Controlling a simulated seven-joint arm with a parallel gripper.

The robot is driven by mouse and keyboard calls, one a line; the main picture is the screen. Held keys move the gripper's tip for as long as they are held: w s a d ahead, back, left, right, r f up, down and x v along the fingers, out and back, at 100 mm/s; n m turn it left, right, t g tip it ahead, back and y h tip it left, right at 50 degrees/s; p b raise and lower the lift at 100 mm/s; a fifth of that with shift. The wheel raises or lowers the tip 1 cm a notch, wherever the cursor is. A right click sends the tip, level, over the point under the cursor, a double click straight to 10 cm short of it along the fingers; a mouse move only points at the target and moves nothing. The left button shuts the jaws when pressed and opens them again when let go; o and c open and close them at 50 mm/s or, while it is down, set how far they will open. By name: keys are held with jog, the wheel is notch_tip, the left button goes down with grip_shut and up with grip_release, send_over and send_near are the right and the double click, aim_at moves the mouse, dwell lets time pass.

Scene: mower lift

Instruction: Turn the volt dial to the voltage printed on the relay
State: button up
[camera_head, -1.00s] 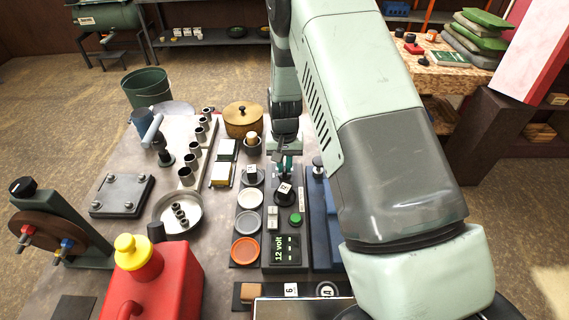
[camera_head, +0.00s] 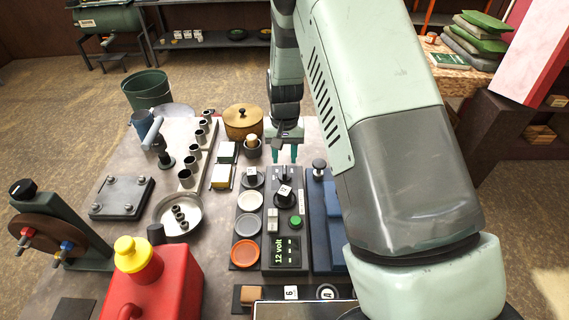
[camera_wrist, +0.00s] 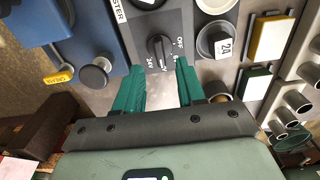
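The volt dial (camera_wrist: 158,48) is a black knob on a grey panel with printed marks, one reading "OFF". Its bar runs roughly up and down in the wrist view, but which mark it points to is not clear. My gripper (camera_wrist: 160,68) is open and empty, its two green fingertips apart on the dial's near side; in the head view my gripper (camera_head: 284,156) is just beyond the panel. A dark screen (camera_head: 286,252) shows "12 volt" in green.
Left of the panel, a strip holds round dishes, one with a black labelled piece (camera_wrist: 212,43). A wooden-lidded pot (camera_head: 242,121) and metal cups stand to the left.

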aim_at(285, 169)
notch_tip(285, 169, up, 6)
dwell(0.5)
